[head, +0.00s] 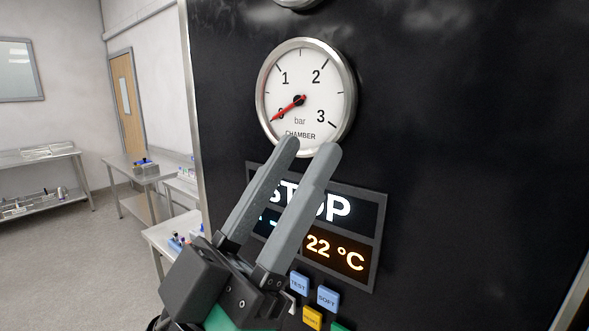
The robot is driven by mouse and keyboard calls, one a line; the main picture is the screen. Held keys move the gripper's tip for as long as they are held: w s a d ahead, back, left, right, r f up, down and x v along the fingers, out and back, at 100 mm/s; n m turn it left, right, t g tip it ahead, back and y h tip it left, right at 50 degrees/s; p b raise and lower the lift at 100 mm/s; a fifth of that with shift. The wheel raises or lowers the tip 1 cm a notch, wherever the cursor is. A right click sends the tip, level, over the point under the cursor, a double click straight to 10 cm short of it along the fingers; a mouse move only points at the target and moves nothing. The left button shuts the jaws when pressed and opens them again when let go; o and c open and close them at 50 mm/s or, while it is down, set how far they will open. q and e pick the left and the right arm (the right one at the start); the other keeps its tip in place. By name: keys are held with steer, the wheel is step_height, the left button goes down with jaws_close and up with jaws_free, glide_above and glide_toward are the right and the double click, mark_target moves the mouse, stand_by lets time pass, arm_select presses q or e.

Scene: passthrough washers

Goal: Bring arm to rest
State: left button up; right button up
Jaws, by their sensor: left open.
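My left gripper (308,148) reaches up from the bottom of the head view. Its two grey fingers are slightly apart and nothing shows between them. The fingers are in front of the machine's display (350,225), which reads "STOP" and "22 °C", and hide part of it. The fingertips show just below the round chamber gauge (312,85), whose red needle points near zero. I cannot tell whether the fingers touch the panel. My right gripper is not in view.
The black machine front (460,140) fills the right side. Blue "TEST" (299,283) and "SOFT" (328,298) buttons and a yellow button (312,317) sit beside the gripper. At left are metal tables (135,164), a shelf bench (40,160), a door (125,95) and open floor (75,255).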

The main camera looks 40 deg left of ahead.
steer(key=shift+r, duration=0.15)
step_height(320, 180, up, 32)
steer(key=p, duration=3.2)
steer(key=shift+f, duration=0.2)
